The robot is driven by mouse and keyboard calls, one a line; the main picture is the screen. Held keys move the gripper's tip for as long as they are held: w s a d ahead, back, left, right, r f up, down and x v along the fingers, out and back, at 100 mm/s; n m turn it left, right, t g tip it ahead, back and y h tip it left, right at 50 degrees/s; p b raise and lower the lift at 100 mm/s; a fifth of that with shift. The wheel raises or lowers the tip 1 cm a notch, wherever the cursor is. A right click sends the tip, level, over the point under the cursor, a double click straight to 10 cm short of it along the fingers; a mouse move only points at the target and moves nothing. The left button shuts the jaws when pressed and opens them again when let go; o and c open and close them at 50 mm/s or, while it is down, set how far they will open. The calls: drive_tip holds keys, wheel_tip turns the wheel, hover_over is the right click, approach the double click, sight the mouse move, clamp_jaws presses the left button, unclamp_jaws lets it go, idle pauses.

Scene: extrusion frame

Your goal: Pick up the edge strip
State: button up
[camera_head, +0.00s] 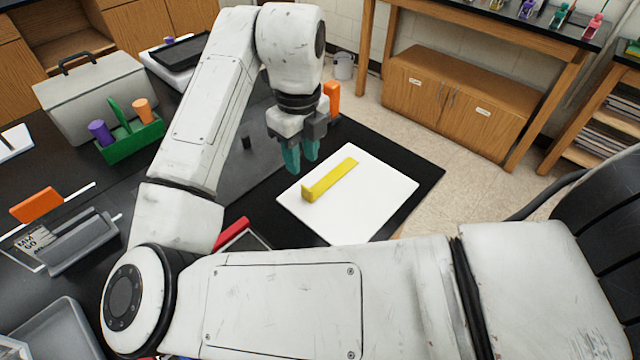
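A yellow strip (330,180), likely the edge strip, lies on a white board (375,207) on the dark table. It is long and narrow, with a raised end toward the lower left. My gripper (301,160) points down with teal fingers, just behind and to the left of the strip. The two fingers show a narrow gap with nothing visible between them. The gripper looks apart from the strip, but its exact height is hard to tell. My arm crosses the foreground and covers part of the table.
A green caddy (131,138) with purple and orange items stands at the left, beside a grey toolbox (95,95). An orange object (332,97) stands behind my gripper. A grey holder (82,243) sits at the left. The board around the strip is clear.

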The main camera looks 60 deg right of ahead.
sight(304, 186)
wheel_tip(304, 186, down, 9)
drive_tip(key=shift+s+f+p, duration=0.1)
drive_tip(key=shift+p, duration=0.3)
drive_tip(key=shift+c, duration=0.4)
clamp_jaws()
